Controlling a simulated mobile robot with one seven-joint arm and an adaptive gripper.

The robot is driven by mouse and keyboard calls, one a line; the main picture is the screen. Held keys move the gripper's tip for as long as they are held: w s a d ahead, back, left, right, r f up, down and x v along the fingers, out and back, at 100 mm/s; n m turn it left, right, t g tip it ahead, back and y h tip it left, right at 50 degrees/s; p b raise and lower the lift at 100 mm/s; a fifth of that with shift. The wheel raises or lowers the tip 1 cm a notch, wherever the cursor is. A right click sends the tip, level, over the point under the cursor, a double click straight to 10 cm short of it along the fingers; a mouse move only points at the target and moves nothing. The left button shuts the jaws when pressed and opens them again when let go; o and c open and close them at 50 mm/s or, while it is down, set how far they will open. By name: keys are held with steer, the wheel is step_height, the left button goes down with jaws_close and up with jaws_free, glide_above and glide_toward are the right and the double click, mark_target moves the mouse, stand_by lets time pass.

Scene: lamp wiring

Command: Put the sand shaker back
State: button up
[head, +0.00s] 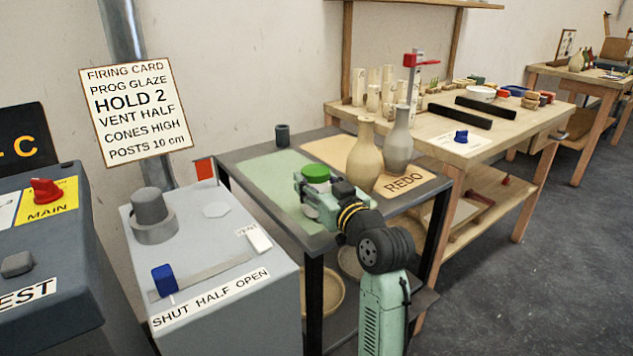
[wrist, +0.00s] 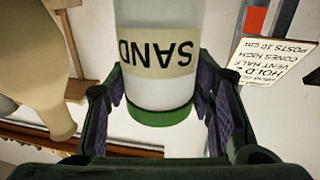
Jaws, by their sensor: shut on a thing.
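The sand shaker (head: 316,173) shows its green cap in the head view, upright over the green area of the dark-framed cart. Its pale body and SAND label (wrist: 158,60) fill the middle of the wrist view, where the picture is upside down. My gripper (head: 318,196) is shut on the shaker, with a finger on each side of its body in the wrist view (wrist: 160,95).
Two tall vases, one tan (head: 363,158) and one grey (head: 398,140), stand close right of my gripper on the REDO area (head: 404,183). A dark cup (head: 283,135) stands at the cart's back. The green area (head: 262,170) is mostly clear. A wooden workbench (head: 540,125) stands beyond.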

steer(key=shift+f, duration=0.3)
steer(key=o, duration=1.5)
steer(key=shift+c, duration=0.2)
